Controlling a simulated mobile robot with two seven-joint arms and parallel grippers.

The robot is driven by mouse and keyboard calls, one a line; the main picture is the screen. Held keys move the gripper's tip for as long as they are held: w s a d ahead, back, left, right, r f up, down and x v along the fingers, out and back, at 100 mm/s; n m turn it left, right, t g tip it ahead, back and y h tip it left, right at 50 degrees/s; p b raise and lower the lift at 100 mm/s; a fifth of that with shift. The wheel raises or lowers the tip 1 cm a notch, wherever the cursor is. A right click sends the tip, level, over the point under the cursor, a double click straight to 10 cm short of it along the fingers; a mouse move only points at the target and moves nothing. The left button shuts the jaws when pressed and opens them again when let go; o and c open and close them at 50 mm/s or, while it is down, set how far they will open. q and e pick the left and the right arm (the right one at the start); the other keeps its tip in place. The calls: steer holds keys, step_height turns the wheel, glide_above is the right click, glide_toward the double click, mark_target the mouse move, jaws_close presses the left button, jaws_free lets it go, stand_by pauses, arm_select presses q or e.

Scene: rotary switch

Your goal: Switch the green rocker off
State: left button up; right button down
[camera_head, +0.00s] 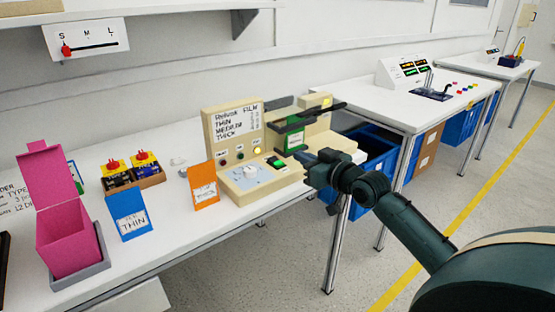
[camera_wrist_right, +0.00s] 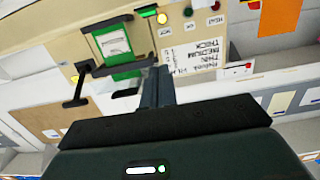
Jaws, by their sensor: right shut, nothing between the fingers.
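The green rocker (camera_head: 277,163) is on the right part of the front panel of a beige laminator-like machine (camera_head: 233,122). In the right wrist view the green rocker (camera_wrist_right: 148,11) shows at the top edge, beyond the fingertips. I cannot tell its switch position. My right gripper (camera_head: 308,163) is at the machine's right side, to the right of the rocker and apart from it. In the wrist view the right gripper's fingers (camera_wrist_right: 158,72) are together and empty. My left gripper is not in view.
On the panel are a white rotary dial (camera_head: 250,172), a yellow light (camera_head: 257,150) and small buttons. A green-and-black slot unit (camera_head: 294,138) stands behind the gripper. An orange card (camera_head: 204,186), a blue card (camera_head: 129,214) and a pink box (camera_head: 66,236) stand left on the white table.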

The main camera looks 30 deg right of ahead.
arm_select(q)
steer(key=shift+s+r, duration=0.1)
arm_select(e)
steer(key=shift+s, duration=0.1)
glide_above(278, 165)
steer(key=s, duration=0.1)
steer(key=shift+f+b, duration=0.4)
steer(key=shift+f, duration=0.05)
steer(key=f, duration=0.1)
steer(key=w+f, duration=0.1)
steer(key=f, duration=0.1)
steer(key=shift+f+b, duration=0.15)
steer(key=shift+b, duration=0.25)
steer(key=shift+f, duration=0.3)
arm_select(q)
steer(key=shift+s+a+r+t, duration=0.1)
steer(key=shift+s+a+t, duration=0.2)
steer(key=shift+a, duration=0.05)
arm_select(e)
steer(key=shift+f, duration=0.15)
